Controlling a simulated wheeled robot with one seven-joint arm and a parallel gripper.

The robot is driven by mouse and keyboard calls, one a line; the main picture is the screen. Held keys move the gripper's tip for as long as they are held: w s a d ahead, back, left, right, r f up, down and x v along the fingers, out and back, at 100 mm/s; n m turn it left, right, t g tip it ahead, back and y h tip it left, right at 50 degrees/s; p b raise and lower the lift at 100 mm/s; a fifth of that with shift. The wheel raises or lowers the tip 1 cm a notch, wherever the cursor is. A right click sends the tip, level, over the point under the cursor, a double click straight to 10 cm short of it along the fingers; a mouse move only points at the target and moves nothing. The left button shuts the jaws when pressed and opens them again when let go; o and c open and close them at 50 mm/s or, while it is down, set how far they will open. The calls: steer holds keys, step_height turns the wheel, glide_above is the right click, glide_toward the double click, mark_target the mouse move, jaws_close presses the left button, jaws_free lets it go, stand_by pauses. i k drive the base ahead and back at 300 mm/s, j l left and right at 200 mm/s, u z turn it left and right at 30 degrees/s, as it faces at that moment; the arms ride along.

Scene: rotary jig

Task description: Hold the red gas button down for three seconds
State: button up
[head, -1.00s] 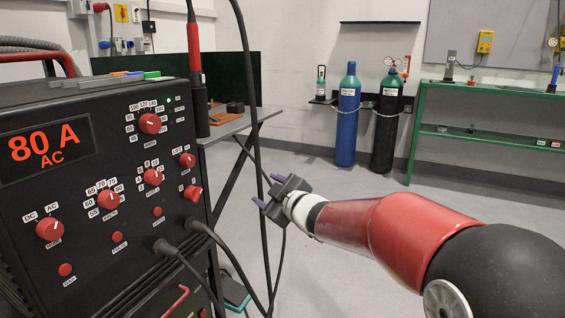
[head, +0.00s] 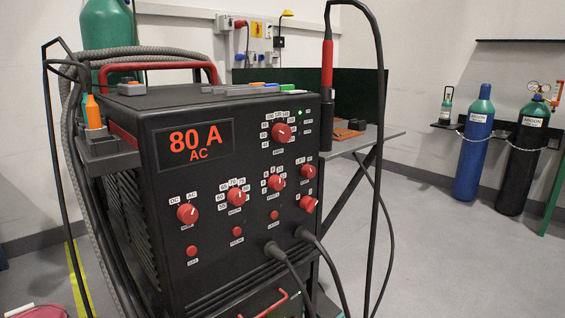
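The red gas button (head: 192,250) is a small round button at the lower left of the front panel of the black welding machine (head: 165,285). A small white label sits just below it. Nothing covers it. The machine's display (head: 195,143) reads 80 A AC in red. A larger red knob (head: 187,213) marked DC and AC is above the gas button, and a similar small red button (head: 237,232) is to its right. My gripper and arm are not in this view.
Two thick black cables (head: 293,268) plug into the lower right of the panel. A torch (head: 327,90) hangs at the machine's right side, with its cable looping down. A metal table (head: 385,133) stands behind. Open floor (head: 450,265) lies to the right.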

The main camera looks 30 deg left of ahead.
mark_target(192, 250)
steer(key=u, duration=1.75)
